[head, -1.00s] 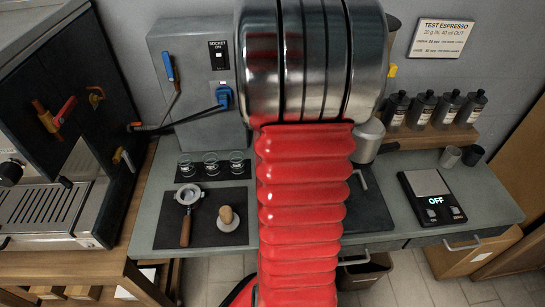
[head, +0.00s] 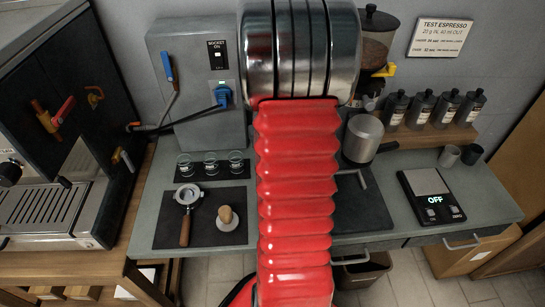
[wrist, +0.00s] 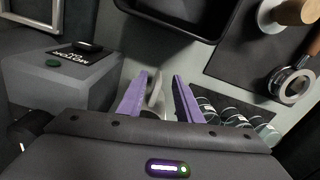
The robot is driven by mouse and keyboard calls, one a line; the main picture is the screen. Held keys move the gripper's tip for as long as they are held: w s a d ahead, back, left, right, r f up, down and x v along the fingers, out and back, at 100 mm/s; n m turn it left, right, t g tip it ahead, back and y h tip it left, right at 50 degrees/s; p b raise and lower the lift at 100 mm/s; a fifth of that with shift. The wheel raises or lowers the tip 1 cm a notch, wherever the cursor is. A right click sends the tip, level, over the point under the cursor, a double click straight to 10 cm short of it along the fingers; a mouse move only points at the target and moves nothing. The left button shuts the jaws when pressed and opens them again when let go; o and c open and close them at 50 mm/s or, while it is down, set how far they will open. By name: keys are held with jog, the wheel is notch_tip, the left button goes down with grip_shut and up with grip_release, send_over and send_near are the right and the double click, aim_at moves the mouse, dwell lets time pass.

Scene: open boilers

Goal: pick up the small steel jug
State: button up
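A steel jug (head: 362,138) with a handle on its right shows in the head view, just right of my red arm and in front of the grinder. My gripper is hidden behind my arm in the head view. In the wrist view my gripper (wrist: 157,97) has its two purple fingers apart. A pale grey shape (wrist: 155,90) shows between the fingers, partly hidden by the gripper body; I cannot tell whether it is the jug.
A grinder (head: 377,45) stands behind the jug. Several dark bottles (head: 422,108) stand on a wooden shelf. A scale (head: 430,196) and two small cups (head: 449,156) are to the right. Glasses (head: 210,164), a portafilter (head: 187,205) and a tamper (head: 227,217) are left of my arm.

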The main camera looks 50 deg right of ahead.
jog(key=shift+s+d+f, duration=0.1)
jog(key=shift+f, duration=2.5)
jog(key=shift+c, duration=0.3)
grip_shut()
